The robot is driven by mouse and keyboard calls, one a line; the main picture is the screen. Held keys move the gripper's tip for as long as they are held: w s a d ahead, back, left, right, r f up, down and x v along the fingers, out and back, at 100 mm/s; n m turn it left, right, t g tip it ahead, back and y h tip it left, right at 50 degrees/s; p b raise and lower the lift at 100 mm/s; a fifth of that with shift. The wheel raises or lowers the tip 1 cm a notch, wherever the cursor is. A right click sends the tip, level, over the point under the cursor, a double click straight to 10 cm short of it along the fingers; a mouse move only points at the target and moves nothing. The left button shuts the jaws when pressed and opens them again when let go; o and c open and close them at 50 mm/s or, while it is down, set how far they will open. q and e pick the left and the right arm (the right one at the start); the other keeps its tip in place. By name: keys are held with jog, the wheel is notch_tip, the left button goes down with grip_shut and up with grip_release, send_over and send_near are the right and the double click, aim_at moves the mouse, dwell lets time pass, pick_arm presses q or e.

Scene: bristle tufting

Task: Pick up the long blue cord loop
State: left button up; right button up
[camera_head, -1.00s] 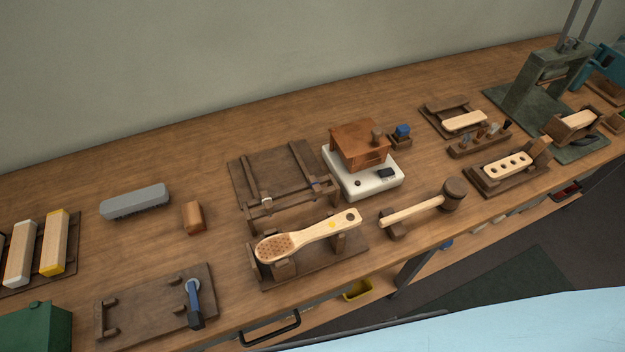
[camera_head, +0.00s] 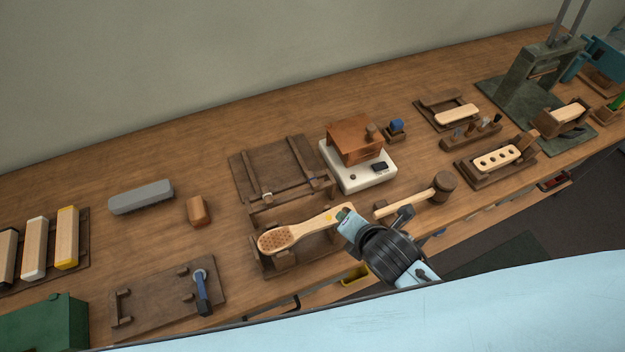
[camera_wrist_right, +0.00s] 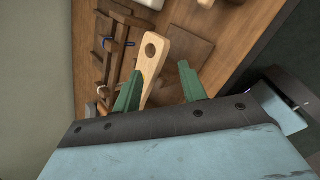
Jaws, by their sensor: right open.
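My right gripper (camera_head: 346,214) is at the handle end of the wooden brush (camera_head: 300,233), well to the right of that board. In the right wrist view its green fingers (camera_wrist_right: 158,80) are apart, with the brush handle (camera_wrist_right: 152,60) showing beyond and between them. My left gripper is not in view.
The brush rests on a dark cradle (camera_head: 270,262). A wooden mallet (camera_head: 418,196) lies to the right, and a white scale (camera_head: 362,178) with a wooden box stands behind. A grey block (camera_head: 141,197) lies at left. A yellow bin (camera_head: 354,275) sits below the bench edge.

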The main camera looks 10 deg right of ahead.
jog(key=a+r+n, duration=0.1)
jog(key=n, duration=0.2)
jog(key=w+a+r+n+t, duration=0.1)
jog(key=r+n, duration=0.1)
jog(key=n, duration=0.1)
jog(key=w+a+r+n+y, duration=0.1)
jog(key=n, duration=0.2)
jog(key=shift+w+r+n+t+p, duration=0.15)
jog(key=shift+w+n+t+p, duration=0.1)
jog(key=shift+n+t+p, duration=0.15)
jog(key=shift+w+a+r+n, duration=0.2)
jog(key=shift+a+r+n, duration=0.1)
jog(key=shift+n, duration=0.5)
jog(key=b, duration=0.1)
send_near(314, 182)
jog(key=w+f, duration=0.2)
jog(key=f, duration=0.1)
jog(key=shift+a, duration=0.4)
jog(key=shift+w+d+r+b+x, duration=0.1)
jog(key=shift+b+x, duration=0.05)
jog(key=shift+x, duration=0.8)
jog(key=shift+w+d+r+b+x, duration=0.1)
jog(key=shift+b+x, duration=0.05)
jog(key=shift+x, duration=0.8)
jog(key=shift+w+r+b+x, duration=0.1)
jog(key=shift+r+b+x, duration=0.05)
jog(key=shift+x, duration=0.8)
grip_shut()
